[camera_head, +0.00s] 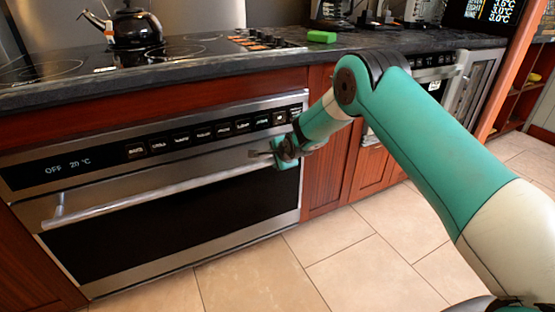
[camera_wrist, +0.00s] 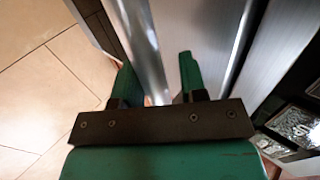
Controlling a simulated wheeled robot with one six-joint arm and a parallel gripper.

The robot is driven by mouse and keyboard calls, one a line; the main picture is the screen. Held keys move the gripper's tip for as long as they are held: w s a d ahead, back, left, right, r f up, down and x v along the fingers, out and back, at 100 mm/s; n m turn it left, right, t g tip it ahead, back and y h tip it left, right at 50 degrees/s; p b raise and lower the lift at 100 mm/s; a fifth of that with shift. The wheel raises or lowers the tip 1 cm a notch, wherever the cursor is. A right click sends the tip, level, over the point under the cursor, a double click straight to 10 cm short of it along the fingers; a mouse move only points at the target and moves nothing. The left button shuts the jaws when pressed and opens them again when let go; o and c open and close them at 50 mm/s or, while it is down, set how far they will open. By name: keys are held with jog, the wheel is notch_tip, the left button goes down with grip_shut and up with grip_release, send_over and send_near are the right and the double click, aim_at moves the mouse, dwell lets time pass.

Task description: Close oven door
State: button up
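The oven door (camera_head: 160,235) is a steel front with a dark window, below a control panel reading "OFF 20 °C". It looks shut or nearly shut in the head view. Its long bar handle (camera_head: 150,190) runs along the top of the door. My gripper (camera_head: 268,153) is at the right end of this handle. In the wrist view the two green fingers (camera_wrist: 158,75) stand apart on either side of the handle bar (camera_wrist: 142,40), with space beside it. The steel door face (camera_wrist: 195,35) lies right of the bar, with a narrow dark seam beyond it.
The dark countertop (camera_head: 290,62) above carries a black kettle (camera_head: 133,27) on the hob and a green sponge (camera_head: 321,37). Wooden cabinets (camera_head: 328,180) stand right of the oven. The tiled floor (camera_head: 345,255) in front is clear.

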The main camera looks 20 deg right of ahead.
jog(key=o, duration=0.3)
jog(key=shift+w+a+r, duration=0.1)
jog(key=shift+w+r, duration=0.3)
jog(key=shift+r, duration=0.15)
jog(key=shift+s+f, duration=0.1)
jog(key=p+v, duration=0.1)
jog(key=v, duration=0.7)
jog(key=p+v, duration=0.1)
jog(key=v, duration=0.8)
jog(key=shift+s+f+p, duration=0.15)
jog(key=shift+s+p, duration=0.15)
jog(key=shift+s, duration=0.05)
